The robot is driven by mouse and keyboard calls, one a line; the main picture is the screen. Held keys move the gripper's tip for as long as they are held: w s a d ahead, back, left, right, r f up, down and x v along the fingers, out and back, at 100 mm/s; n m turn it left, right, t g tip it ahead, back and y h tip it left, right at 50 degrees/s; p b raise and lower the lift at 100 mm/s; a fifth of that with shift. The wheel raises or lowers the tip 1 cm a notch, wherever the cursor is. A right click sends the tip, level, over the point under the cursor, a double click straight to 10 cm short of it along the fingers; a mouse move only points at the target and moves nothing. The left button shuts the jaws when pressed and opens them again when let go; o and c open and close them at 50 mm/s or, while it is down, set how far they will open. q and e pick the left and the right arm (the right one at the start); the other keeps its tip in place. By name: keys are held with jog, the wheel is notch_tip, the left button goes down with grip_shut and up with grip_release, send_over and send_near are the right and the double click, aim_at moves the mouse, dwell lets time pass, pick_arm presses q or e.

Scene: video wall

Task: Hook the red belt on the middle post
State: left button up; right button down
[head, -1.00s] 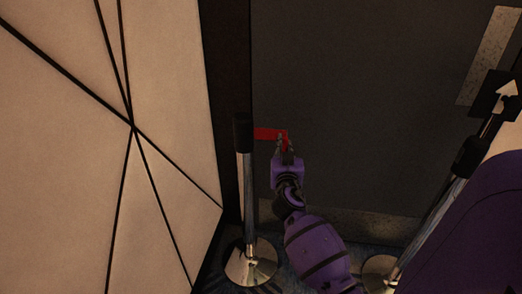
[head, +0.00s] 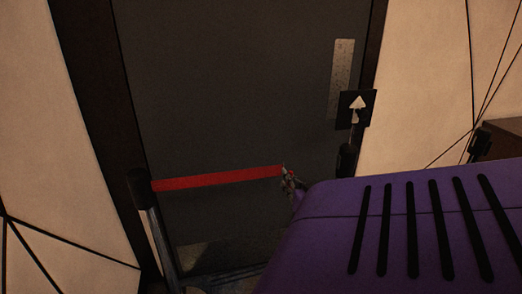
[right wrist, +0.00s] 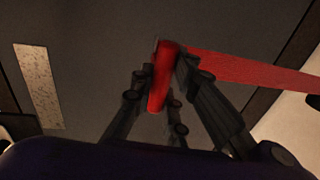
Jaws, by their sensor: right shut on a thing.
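The red belt (head: 220,179) stretches from the black head of the left post (head: 143,186) across the front of a dark door to my right gripper (head: 288,180). In the right wrist view, my right gripper (right wrist: 160,90) is shut on the belt's red end piece (right wrist: 163,75), and the band (right wrist: 250,73) runs off to the right. Another post (head: 347,160), with a black sign bearing a white arrow, stands to the right of the gripper, apart from the belt end. Its lower part is hidden behind my purple arm. My left gripper is not in view.
The dark grey door (head: 235,90) has a metal plate (head: 342,80) on its right. Cream panelled walls flank it. A further black post top (head: 479,142) shows at the far right beside a dark brown box-like piece (head: 500,138).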

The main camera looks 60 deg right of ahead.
jog(key=s+d+b, duration=0.1)
jog(key=s+d, duration=0.4)
jog(key=s+d+b, duration=0.2)
jog(key=s+d, duration=0.3)
jog(key=s, duration=0.1)
jog(key=s+d+b, duration=0.1)
jog(key=s+d, duration=0.4)
jog(key=s, duration=0.1)
jog(key=shift+s+b, duration=0.25)
jog(key=shift+b, duration=0.05)
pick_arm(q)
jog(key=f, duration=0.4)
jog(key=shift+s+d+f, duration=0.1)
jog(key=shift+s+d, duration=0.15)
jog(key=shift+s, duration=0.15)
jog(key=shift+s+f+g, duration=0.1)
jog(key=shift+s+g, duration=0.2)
pick_arm(e)
jog(key=shift+s, duration=0.1)
jog(key=c, duration=1.7)
grip_release()
jog(key=shift+d, duration=0.1)
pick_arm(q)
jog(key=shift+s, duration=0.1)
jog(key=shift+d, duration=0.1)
